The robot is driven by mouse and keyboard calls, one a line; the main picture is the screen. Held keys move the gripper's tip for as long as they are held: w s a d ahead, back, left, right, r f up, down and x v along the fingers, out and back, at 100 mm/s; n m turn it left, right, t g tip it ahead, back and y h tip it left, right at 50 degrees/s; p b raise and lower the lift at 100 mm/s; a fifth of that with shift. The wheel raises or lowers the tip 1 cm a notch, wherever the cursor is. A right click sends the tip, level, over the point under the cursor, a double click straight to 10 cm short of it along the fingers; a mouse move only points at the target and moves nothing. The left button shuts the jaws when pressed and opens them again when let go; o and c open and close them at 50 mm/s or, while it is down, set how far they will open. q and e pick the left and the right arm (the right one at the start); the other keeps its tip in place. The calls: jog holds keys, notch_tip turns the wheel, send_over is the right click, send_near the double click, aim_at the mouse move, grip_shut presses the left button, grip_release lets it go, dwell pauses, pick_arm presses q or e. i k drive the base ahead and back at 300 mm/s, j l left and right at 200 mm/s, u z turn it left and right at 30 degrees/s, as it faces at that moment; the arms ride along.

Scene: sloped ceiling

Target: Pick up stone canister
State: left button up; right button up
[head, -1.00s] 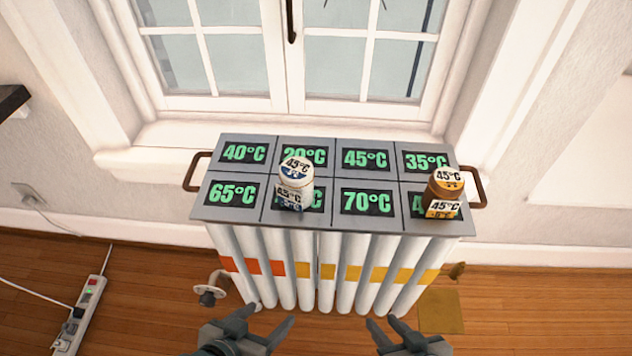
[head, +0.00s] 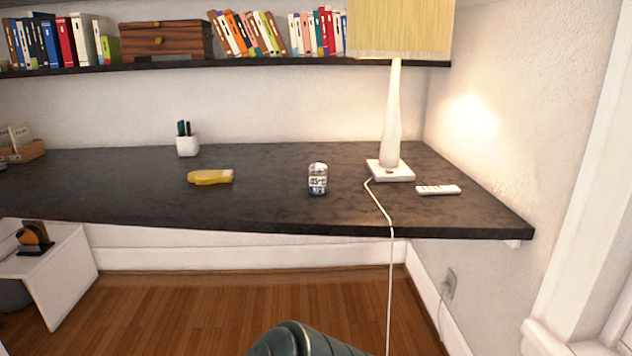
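A small canister (head: 318,179) stands upright on the dark desk (head: 270,210), near its front edge and right of centre. It has a pale greyish top, a white label with dark print and a blue lower part. It is the only canister I see here, and I cannot tell whether it is stone. Neither gripper shows in the head view. A dark green rounded part at the bottom edge looks like my own arm, well apart from the canister.
A yellow object (head: 210,177) lies left of the canister. A white pen cup (head: 187,146) stands behind it. A lamp (head: 391,120), its hanging cord and a white remote (head: 438,190) are at right. The shelf (head: 290,62) holds books and a wooden box (head: 166,39).

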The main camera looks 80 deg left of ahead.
aim_at(317, 172)
jog(key=u, duration=2.7)
jog(key=i+z, duration=0.15)
jog(key=i, duration=0.55)
jog(key=i+j+z, duration=0.15)
jog(key=i, duration=0.6)
